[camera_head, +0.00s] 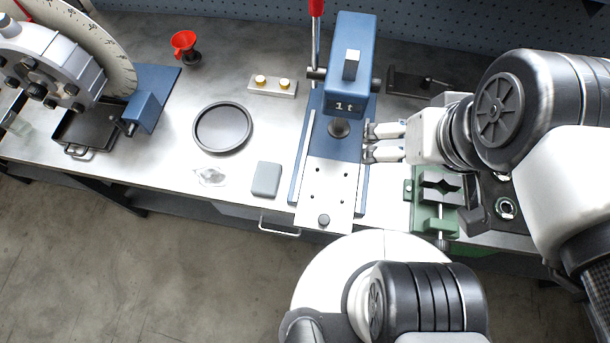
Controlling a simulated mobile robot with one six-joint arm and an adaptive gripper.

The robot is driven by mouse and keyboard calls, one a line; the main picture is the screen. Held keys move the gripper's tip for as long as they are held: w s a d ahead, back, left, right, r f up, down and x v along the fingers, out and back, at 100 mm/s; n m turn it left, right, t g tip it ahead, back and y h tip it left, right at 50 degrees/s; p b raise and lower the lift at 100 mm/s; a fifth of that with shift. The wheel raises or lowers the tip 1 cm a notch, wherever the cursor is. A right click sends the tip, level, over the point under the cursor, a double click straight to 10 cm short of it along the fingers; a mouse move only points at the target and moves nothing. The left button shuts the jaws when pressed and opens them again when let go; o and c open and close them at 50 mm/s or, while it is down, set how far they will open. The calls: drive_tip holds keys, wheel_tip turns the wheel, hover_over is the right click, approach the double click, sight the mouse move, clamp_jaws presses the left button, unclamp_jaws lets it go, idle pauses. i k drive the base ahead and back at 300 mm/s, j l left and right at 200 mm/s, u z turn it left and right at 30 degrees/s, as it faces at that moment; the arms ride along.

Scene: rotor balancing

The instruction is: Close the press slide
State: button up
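The blue press (350,70), marked "1t", stands at the bench's back middle. Its slide is a bright metal plate (325,188) with small holes, lying between two blue side rails. The plate sticks out in front of the press head, and its front end reaches about the bench's front edge. A dark round knob (323,220) stands on that front end. My gripper (369,142) comes from the right, beside the press's right rail. Its two fingers are apart with nothing seen between them. Whether the fingertips touch the press is unclear.
A green vise (435,200) stands right of the slide, below my gripper. A red funnel (184,44) stands farther back.

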sight(326, 203)
drive_tip(key=u, duration=0.65)
drive_tip(key=k+u, duration=0.3)
drive_tip(key=k, duration=0.6)
